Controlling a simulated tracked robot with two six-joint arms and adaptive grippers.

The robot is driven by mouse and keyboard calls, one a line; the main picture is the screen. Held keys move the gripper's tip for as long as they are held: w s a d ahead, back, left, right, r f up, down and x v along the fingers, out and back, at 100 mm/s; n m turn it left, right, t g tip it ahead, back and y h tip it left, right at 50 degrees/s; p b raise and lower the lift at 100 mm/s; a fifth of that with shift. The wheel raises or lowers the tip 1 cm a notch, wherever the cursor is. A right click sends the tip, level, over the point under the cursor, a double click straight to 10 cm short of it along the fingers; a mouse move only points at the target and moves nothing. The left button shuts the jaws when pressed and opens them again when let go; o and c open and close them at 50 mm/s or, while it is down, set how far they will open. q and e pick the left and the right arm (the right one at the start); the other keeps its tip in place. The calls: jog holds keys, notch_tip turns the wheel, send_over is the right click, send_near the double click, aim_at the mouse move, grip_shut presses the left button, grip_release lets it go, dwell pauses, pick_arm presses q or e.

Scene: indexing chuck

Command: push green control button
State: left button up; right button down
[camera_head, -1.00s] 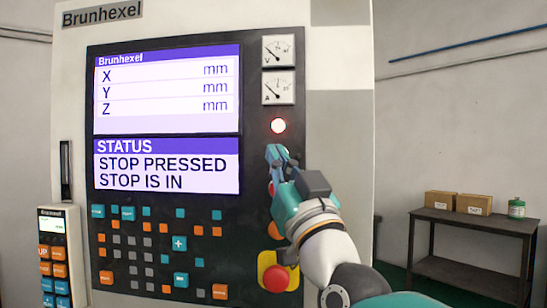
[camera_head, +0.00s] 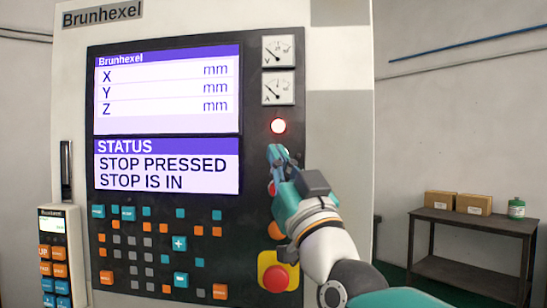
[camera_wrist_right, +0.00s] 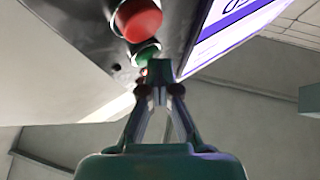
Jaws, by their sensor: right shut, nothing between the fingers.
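The green control button (camera_wrist_right: 146,55) shows in the right wrist view, just beyond my fingertips and partly hidden by them. In the head view it is almost wholly covered by my right gripper (camera_head: 276,152). That gripper is shut and empty, its tips at the panel just below the lit red lamp (camera_head: 278,126). In the right wrist view the closed tips (camera_wrist_right: 158,90) are close to the green button; I cannot tell whether they touch it. The screen (camera_head: 167,165) reads "STOP PRESSED, STOP IS IN". My left gripper is not in view.
A red button (camera_wrist_right: 138,20) sits beside the green one. Below my gripper are a partly hidden orange button (camera_head: 277,230) and a red mushroom stop (camera_head: 276,278) on yellow. A keypad (camera_head: 160,250) lies left. A table (camera_head: 455,235) with boxes stands far right.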

jog(key=shift+s, duration=0.1)
jog(key=shift+s+a+b, duration=0.1)
jog(key=shift+s+b, duration=0.25)
jog(key=shift+s, duration=0.4)
jog(key=s, duration=0.5)
jog(key=shift+a+b, duration=0.4)
dwell(0.4)
jog(key=shift+w, duration=0.1)
